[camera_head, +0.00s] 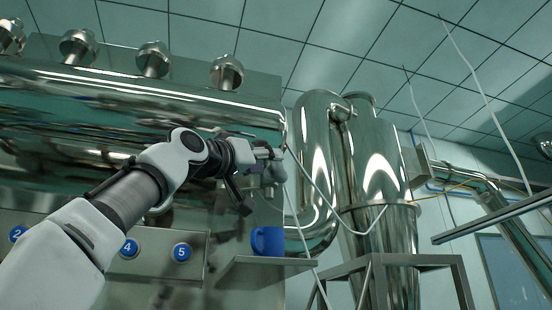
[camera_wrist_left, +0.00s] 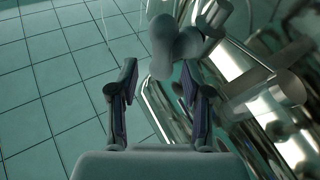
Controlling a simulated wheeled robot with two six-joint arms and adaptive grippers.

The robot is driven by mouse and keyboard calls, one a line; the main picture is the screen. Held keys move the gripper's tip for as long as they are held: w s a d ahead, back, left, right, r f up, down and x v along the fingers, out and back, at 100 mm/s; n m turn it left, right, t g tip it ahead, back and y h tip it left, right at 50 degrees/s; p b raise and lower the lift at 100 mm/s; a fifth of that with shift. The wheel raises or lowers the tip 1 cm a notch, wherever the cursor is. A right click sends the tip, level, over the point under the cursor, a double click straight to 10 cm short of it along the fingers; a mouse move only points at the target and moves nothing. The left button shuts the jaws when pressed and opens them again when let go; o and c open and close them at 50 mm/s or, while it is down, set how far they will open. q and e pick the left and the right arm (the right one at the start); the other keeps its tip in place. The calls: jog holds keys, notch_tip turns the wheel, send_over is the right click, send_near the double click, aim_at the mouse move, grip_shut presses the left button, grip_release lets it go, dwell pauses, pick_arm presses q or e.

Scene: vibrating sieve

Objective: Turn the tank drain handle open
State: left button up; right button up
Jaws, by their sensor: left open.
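The tank drain handle, a grey lobed knob (camera_head: 273,174), sits at the right end of the large shiny steel tank (camera_head: 150,100). In the left wrist view the grey handle (camera_wrist_left: 176,44) shows at the top, just beyond the fingertips and nearer the right finger. My left gripper (camera_head: 256,178) is open beside the handle, and its fingers partly cover it in the head view. I cannot tell whether a finger touches the handle. My right gripper is not in view.
A blue mug (camera_head: 267,241) stands on a small metal shelf (camera_head: 240,272) below the handle. Numbered blue buttons (camera_head: 181,252) line a panel at lower left. Steel cyclone pipes (camera_head: 375,160) and a metal frame stand to the right. Thin white tubing (camera_head: 310,180) runs beside the handle.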

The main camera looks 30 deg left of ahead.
aim_at(273, 163)
pick_arm(q)
jog(key=p+x, duration=0.2)
jog(key=x, duration=0.1)
jog(key=p+x, duration=0.1)
jog(key=x, duration=0.1)
jog(key=shift+a, duration=0.3)
jog(key=shift+w+f, duration=0.2)
jog(key=shift+s+d+r, duration=0.1)
jog(key=shift+s+d, duration=0.1)
jog(key=shift+s, duration=0.1)
jog(key=shift+c, duration=0.4)
jog(key=shift+s+d, duration=0.1)
jog(key=c, duration=0.5)
grip_shut()
jog(key=m+g+p, duration=0.1)
jog(key=p, duration=0.1)
jog(key=m+g+p, duration=0.1)
jog(key=g+p, duration=0.1)
jog(key=p, duration=0.1)
jog(key=shift+r+m+h, duration=0.3)
jog(key=shift+r+h, duration=0.05)
jog(key=shift+h, duration=0.05)
jog(key=shift+f, duration=0.35)
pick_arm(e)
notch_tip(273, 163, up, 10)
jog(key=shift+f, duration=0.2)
